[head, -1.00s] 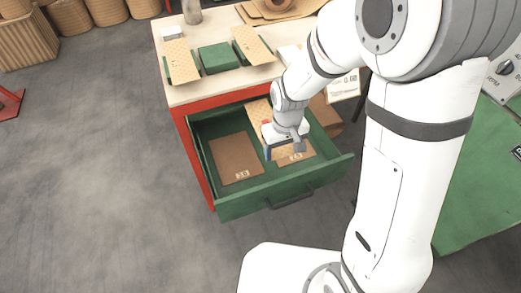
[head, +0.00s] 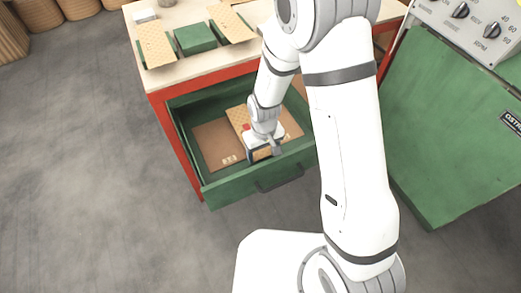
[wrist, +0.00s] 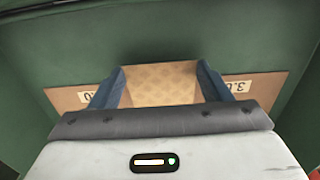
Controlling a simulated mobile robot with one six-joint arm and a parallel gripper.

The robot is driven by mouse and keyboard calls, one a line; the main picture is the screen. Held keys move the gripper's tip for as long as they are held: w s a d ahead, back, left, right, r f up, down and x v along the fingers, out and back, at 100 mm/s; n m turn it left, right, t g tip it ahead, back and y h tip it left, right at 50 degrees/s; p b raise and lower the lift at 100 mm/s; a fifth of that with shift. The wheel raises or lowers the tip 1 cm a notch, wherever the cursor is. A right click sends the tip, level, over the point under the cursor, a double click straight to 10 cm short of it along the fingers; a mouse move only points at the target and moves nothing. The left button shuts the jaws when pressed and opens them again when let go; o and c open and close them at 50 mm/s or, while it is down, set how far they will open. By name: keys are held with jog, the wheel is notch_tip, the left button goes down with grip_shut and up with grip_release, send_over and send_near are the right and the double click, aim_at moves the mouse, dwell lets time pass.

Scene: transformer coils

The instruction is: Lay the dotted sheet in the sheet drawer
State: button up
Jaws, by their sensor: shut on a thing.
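The dotted sheet (head: 237,116) is tan with a faint pattern. In the wrist view its visible part (wrist: 160,83) lies between the two blue fingers of my gripper (wrist: 160,92). In the head view my gripper (head: 263,153) is low inside the open green sheet drawer (head: 225,190), near its front wall, shut on the sheet. The sheet extends from it toward the drawer's back. Brown areas with labels show on the drawer floor, left (head: 208,145) and right (head: 292,122) of the sheet. I cannot tell whether the sheet touches the floor.
The drawer sits under a red-framed workbench (head: 180,79). A green cabinet (head: 440,130) with dials stands at right.

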jog(key=shift+w+a, duration=0.3)
jog(key=shift+w, duration=0.15)
jog(key=shift+w+f, duration=0.15)
jog(key=shift+f, duration=0.45)
jog(key=o, duration=0.9)
jog(key=shift+r, duration=0.1)
